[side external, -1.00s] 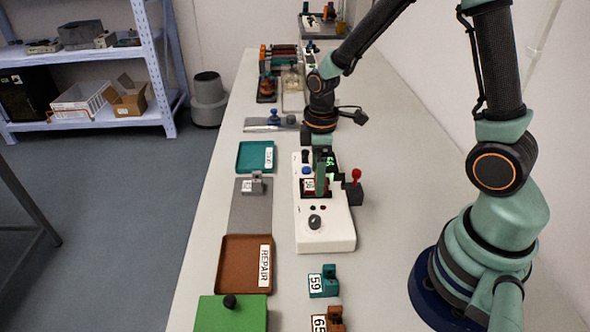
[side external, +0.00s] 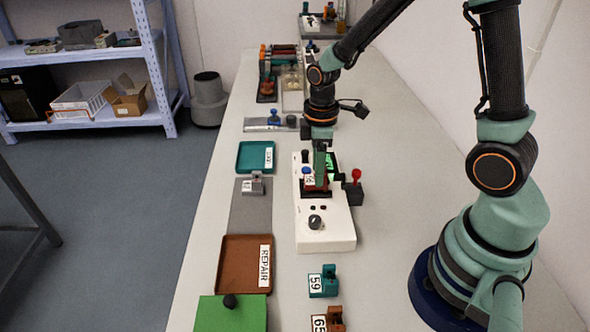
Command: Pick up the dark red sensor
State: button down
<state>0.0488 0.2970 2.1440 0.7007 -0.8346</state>
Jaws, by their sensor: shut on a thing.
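The dark red sensor (side external: 322,184) is at the white device (side external: 327,234), with its white number label facing left. My gripper (side external: 319,172) points down and is shut on the sensor from above. The sensor sits just over the black socket area of the device; whether its bottom still touches the socket is too small to tell. My fingers hide part of the sensor's upper body.
A red-knobbed lever on a black block (side external: 354,188) stands close on the right of the device. A teal tray (side external: 255,156), a grey plate (side external: 250,212) and a brown REPAIR tray (side external: 238,262) lie to the left.

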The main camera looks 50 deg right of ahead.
notch_tip(320, 180, up, 18)
jog(key=shift+r, duration=0.25)
dwell(0.3)
